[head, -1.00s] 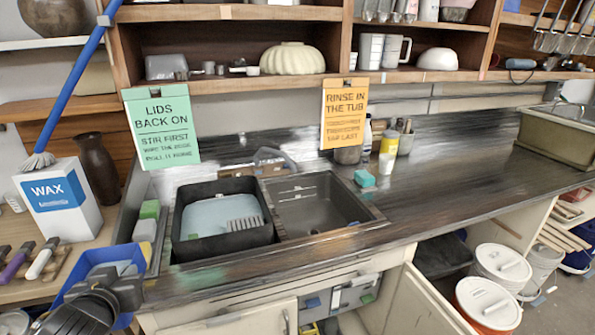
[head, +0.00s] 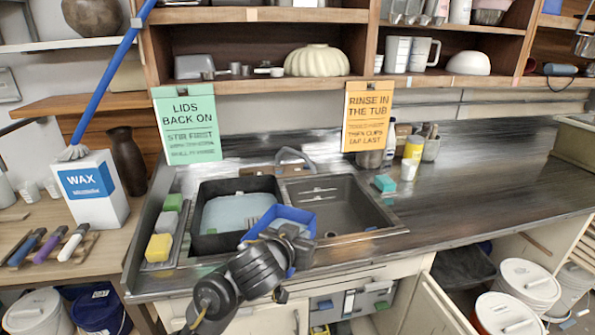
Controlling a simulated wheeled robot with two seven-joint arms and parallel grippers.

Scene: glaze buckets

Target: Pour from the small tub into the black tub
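The small blue tub (head: 262,222) is held by my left gripper (head: 294,238), which is shut on its near right side. Pale liquid shows inside, and the tub looks roughly level. In the picture it overlaps the front right corner of the black tub (head: 208,243) and the divider between the basins; its exact height above them is unclear. The black tub sits in the left basin and holds pale blue liquid (head: 228,212). Its front right part is hidden by the small tub. My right gripper is not in view.
The right sink basin (head: 345,208) is empty, with a faucet (head: 295,158) behind. A yellow sponge (head: 159,247) and green blocks lie left of the black tub. Two hanging signs (head: 187,125) are above. The counter at right (head: 480,180) is mostly clear.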

